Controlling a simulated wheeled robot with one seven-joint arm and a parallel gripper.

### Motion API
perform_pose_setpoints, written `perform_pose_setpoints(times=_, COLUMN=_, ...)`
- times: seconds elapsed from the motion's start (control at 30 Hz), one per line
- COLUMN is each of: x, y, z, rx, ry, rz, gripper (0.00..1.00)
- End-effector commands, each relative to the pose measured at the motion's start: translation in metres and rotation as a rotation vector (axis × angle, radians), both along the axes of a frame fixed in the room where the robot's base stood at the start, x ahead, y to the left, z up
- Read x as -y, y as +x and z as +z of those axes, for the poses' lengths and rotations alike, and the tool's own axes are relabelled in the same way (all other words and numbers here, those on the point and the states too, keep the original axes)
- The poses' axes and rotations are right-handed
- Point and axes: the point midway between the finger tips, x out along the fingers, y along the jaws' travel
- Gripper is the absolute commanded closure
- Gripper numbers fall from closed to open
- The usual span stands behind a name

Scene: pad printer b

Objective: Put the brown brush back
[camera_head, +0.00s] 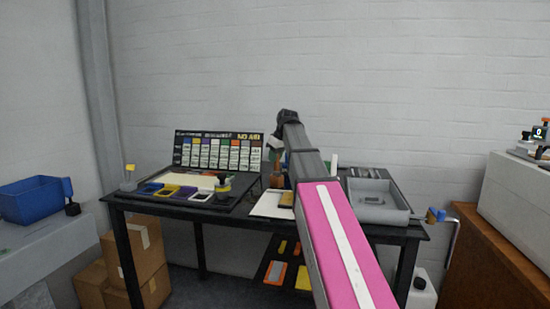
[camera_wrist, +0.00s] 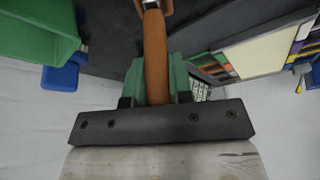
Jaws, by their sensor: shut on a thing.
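The brown brush (camera_wrist: 155,50) shows in the wrist view as a long brown handle running up the middle, with a metal-like part at its far end. My gripper (camera_wrist: 157,82) is shut on this handle, between green jaw parts. In the head view my gripper (camera_head: 275,153) hangs over the middle of the black table, small and partly hidden by my arm. A brown upright shape (camera_head: 277,180) shows just below it. I cannot tell whether the brush touches anything underneath. Its resting place cannot be made out.
The black table (camera_head: 180,209) carries a colour-sample board (camera_head: 217,151) and ink trays (camera_head: 165,191) at left. A grey tray (camera_head: 378,201) stands at right. A white sheet (camera_head: 268,206) lies between. A blue bin (camera_head: 30,199) stands far left; cardboard boxes (camera_head: 148,262) are below.

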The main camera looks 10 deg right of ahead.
Motion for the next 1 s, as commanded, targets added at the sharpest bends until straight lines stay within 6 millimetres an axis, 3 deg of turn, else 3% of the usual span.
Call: perform_pose_setpoints(times=1.0, x=0.000, y=0.000, z=-0.013, rx=0.000, ry=0.000, rz=0.000, gripper=1.00)
